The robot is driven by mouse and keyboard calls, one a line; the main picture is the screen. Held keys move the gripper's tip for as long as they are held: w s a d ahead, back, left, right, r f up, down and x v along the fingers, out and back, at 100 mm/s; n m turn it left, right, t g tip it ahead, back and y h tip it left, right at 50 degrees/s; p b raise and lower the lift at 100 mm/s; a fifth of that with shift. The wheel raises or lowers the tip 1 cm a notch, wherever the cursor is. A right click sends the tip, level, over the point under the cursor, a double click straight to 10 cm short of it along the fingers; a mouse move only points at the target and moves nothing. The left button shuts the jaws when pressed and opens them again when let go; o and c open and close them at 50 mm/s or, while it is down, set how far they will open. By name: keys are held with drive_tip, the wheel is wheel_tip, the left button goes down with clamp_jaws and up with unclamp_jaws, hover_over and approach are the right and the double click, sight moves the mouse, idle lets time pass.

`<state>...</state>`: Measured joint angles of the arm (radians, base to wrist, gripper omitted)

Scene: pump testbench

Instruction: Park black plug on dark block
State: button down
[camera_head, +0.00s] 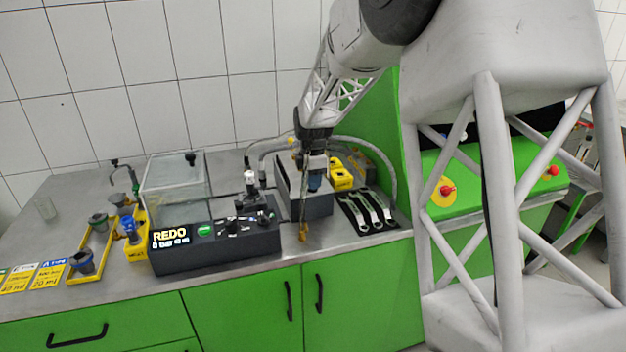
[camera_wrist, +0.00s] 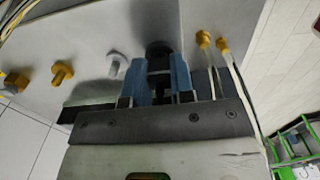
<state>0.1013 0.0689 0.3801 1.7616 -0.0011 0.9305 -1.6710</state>
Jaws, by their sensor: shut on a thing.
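My gripper (camera_head: 314,182) is low over the bench in the head view, at a dark grey box-shaped block (camera_head: 317,206). In the wrist view its two blue fingers (camera_wrist: 160,75) are shut on the black plug (camera_wrist: 158,50). The plug's round head shows between the fingertips, in front of a grey metal face (camera_wrist: 135,25). I cannot tell whether the plug is touching that face or seated in it. In the head view the plug is hidden by the gripper. I cannot tell for certain which dark body is the task's dark block.
Beside the plug are a silver bolt (camera_wrist: 116,62) and yellow fittings (camera_wrist: 62,73). The black REDO control box (camera_head: 225,236) stands left of the gripper, and a tray of wrenches (camera_head: 367,210) lies to the right. Curved hoses run behind. The bench's front strip is mostly clear.

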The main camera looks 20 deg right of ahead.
drive_tip(key=shift+f, duration=0.1)
drive_tip(key=c, duration=0.9)
unclamp_jaws()
drive_tip(key=shift+r, duration=3.55)
